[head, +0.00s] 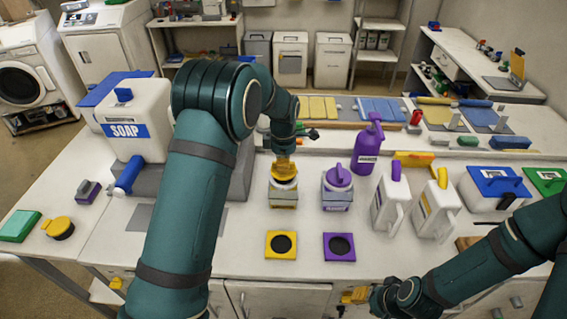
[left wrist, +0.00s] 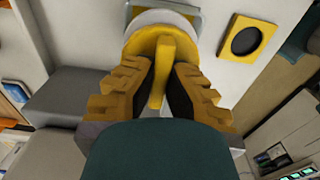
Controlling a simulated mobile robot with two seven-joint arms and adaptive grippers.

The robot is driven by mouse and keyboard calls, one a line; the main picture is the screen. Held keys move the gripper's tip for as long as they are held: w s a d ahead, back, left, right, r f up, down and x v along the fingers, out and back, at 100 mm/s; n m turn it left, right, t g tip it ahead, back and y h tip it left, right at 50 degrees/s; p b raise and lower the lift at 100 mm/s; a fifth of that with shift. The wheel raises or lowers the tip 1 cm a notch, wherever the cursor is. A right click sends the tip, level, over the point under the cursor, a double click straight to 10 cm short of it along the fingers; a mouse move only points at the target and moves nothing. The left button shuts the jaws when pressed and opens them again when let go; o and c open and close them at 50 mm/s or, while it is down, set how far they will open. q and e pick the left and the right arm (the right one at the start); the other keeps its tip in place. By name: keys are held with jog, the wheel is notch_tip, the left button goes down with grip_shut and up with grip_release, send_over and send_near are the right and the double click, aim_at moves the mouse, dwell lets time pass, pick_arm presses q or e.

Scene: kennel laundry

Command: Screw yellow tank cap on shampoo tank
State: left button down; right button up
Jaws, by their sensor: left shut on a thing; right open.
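The yellow tank cap (head: 285,176) is at the mouth of a small white tank (head: 283,195) with a grey and yellow band, which I take as the shampoo tank; its label is too small to read. My left gripper (head: 284,160) comes from above and is shut on the cap. In the left wrist view, the fingers (left wrist: 160,95) stand either side of the upright bar of the cap (left wrist: 160,50), with the white tank rim (left wrist: 165,17) behind it. I cannot tell whether the threads are engaged. My right gripper (head: 355,296) is open, low at the counter's front edge.
A purple-capped tank (head: 337,193) stands close right, with a purple jug (head: 368,150) and white jugs (head: 391,203) beyond. Yellow (head: 281,245) and purple (head: 339,247) mats lie in front. A soap container (head: 137,118) stands left. Another yellow lid (head: 58,228) lies far left.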

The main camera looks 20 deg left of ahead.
dwell(0.5)
pick_arm(q)
jog(key=shift+f+b, duration=0.6)
jog(key=shift+f, duration=0.6)
jog(key=c, duration=1.1)
grip_release()
jog(key=shift+o, duration=0.2)
jog(key=shift+r, duration=0.1)
notch_tip(320, 180, up, 12)
